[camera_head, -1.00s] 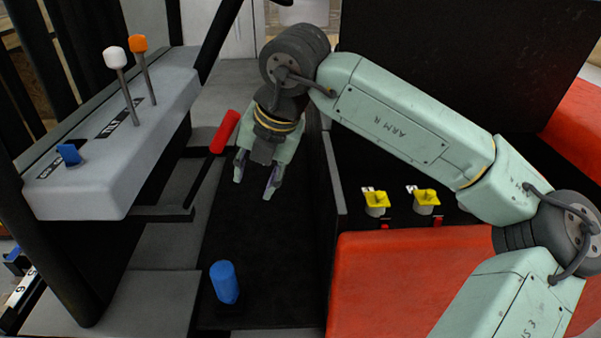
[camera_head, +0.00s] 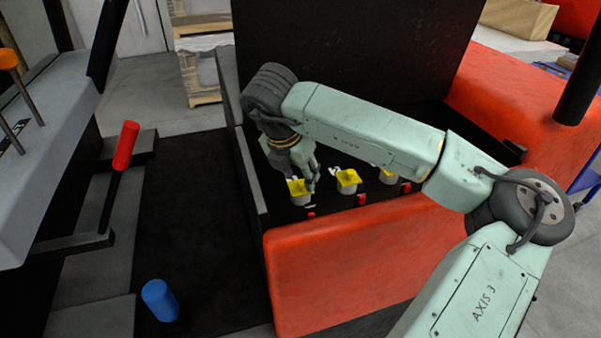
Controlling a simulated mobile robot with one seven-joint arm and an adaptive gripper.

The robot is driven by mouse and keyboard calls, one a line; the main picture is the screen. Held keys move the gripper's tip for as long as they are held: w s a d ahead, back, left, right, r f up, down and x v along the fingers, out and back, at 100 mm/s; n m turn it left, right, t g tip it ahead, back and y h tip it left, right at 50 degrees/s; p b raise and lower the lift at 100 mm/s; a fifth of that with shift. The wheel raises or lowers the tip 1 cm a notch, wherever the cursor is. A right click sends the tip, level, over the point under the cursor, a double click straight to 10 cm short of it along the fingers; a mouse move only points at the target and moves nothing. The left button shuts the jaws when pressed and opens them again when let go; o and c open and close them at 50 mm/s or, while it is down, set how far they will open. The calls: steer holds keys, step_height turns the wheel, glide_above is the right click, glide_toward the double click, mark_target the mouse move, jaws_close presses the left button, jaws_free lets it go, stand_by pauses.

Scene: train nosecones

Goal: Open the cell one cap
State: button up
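Three white cells with yellow caps stand in a row in the black bay of the orange-red unit: a left cap (camera_head: 299,188), a middle cap (camera_head: 346,177) and a right cap (camera_head: 388,176). The right one is partly hidden by my arm. Number marks are too small to read, so I cannot tell which is cell one. My gripper (camera_head: 301,183) points down at the left cap. Its fingers are apart, close behind and beside that cap. Whether they touch it I cannot tell.
A tall black panel (camera_head: 350,50) rises behind the bay. Small red tabs (camera_head: 361,199) sit in front of the cells. Left are a red-handled lever (camera_head: 125,146), a grey console (camera_head: 45,150) and a blue cylinder (camera_head: 160,300). The dark floor between is clear.

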steer(key=shift+x, duration=1)
jaws_close()
